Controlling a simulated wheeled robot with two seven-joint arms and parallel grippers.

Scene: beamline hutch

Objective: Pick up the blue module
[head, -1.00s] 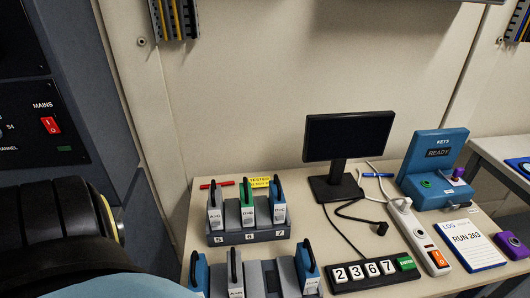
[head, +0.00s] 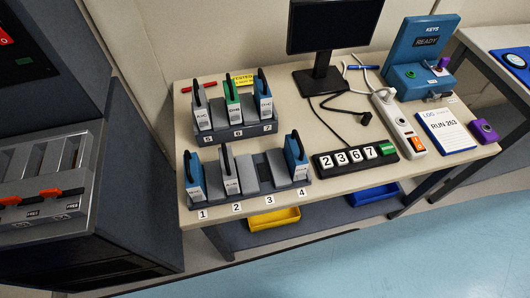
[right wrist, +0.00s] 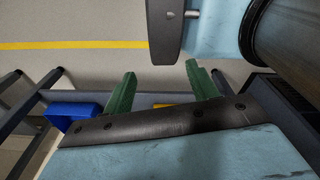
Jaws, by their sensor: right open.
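Blue modules with black handles stand upright in the front rack (head: 250,192): one blue module (head: 194,176) at slot 1 and another blue module (head: 295,157) at slot 4. A grey module (head: 229,172) stands at slot 2; slot 3 looks empty. My left gripper is out of view.
A monitor (head: 333,25), number display (head: 348,159), power strip (head: 404,127), blue key box (head: 420,55) and log sheet (head: 446,130) share the table. Yellow (head: 274,219) and blue (head: 372,195) bins sit below. A dark cabinet (head: 48,180) with orange handles stands left. The floor in front is clear.

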